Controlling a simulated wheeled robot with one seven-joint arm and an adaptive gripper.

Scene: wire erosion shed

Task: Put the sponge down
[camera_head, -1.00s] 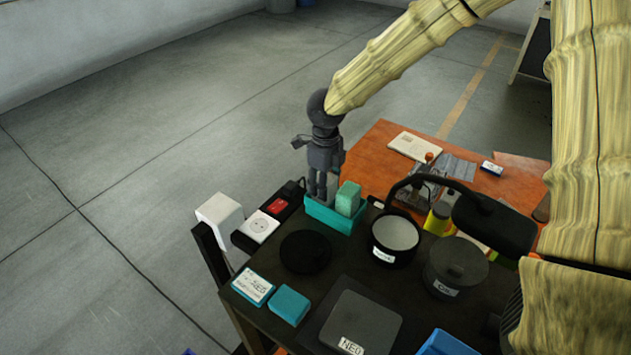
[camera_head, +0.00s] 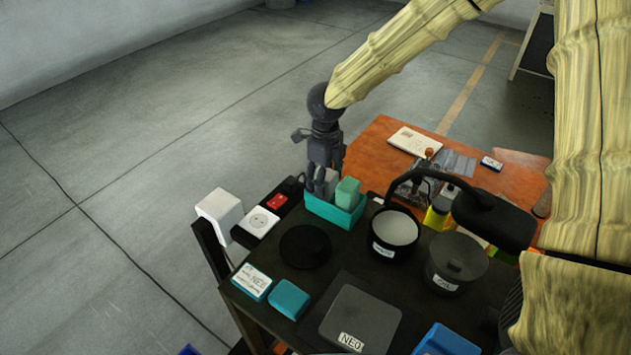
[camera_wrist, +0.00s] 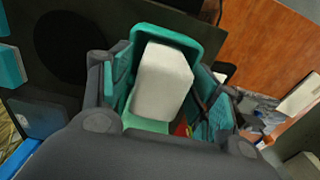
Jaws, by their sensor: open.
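A teal open box (camera_head: 330,215) stands at the back left edge of the dark table. A pale grey-white sponge-like block (camera_wrist: 163,82) sits in it, and in the head view it is mostly hidden behind my fingers. A mint-green block (camera_head: 348,192) stands in the same box to its right; a green surface (camera_wrist: 147,124) also shows beside the pale block in the wrist view. My gripper (camera_head: 322,186) points down into the box. Its teal-padded fingers are open, one on each side of the pale block. Whether a pad touches it I cannot tell.
A black pot (camera_head: 394,237) with pale contents, a lidded pot (camera_head: 456,262) and a lamp (camera_head: 495,222) stand to the right. A black disc (camera_head: 305,247), a socket block (camera_head: 258,221) and a teal block (camera_head: 289,299) lie nearby. An orange table (camera_head: 375,155) is behind.

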